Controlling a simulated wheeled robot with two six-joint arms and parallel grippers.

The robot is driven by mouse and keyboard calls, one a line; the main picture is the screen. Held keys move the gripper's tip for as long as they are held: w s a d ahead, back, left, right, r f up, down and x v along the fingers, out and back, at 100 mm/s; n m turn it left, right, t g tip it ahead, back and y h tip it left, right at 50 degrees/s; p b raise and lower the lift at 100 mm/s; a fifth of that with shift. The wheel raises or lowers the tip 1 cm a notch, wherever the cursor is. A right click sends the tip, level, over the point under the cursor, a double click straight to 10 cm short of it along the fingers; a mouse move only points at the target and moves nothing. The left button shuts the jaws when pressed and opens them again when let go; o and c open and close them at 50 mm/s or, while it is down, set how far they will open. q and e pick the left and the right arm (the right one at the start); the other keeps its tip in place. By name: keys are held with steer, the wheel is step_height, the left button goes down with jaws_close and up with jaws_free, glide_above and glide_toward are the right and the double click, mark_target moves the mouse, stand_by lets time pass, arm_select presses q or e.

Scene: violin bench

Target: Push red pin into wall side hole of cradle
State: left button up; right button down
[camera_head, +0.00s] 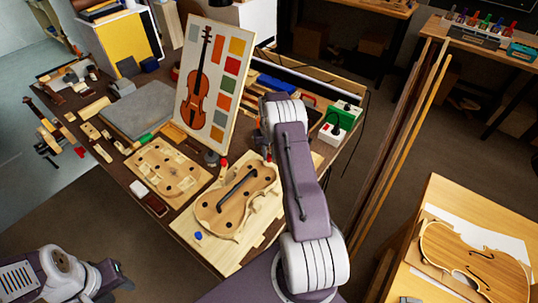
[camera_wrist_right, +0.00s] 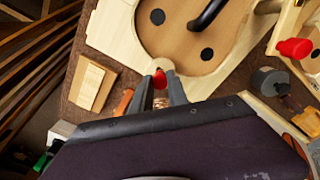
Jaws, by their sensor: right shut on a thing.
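The pale wooden cradle (camera_head: 262,212) lies on the bench with a violin-shaped frame on it and a black bar (camera_head: 238,188) across. In the right wrist view the cradle (camera_wrist_right: 110,28) fills the top. My right gripper (camera_wrist_right: 161,80) is shut on a red pin (camera_wrist_right: 160,77), its fingertips at the cradle's edge. I cannot tell whether the pin is in a hole. In the head view my arm mostly hides this gripper; a red spot (camera_head: 268,156) shows beside it. My left gripper (camera_head: 112,279) is at the lower left, away from the bench; its jaws are unclear.
A second red-topped piece (camera_wrist_right: 295,48) stands near a dark round knob (camera_wrist_right: 270,81). A holed wooden plate (camera_head: 168,170) and a violin picture board (camera_head: 213,82) are close by. A wooden block (camera_wrist_right: 91,85) is near the gripper.

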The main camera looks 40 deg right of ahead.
mark_target(269, 156)
steer(key=shift+f+b, duration=0.35)
steer(key=shift+f, duration=0.2)
steer(key=c, duration=1.2)
jaws_free()
step_height(269, 156, up, 9)
steer(key=shift+r+b, duration=0.1)
steer(key=shift+b, duration=0.4)
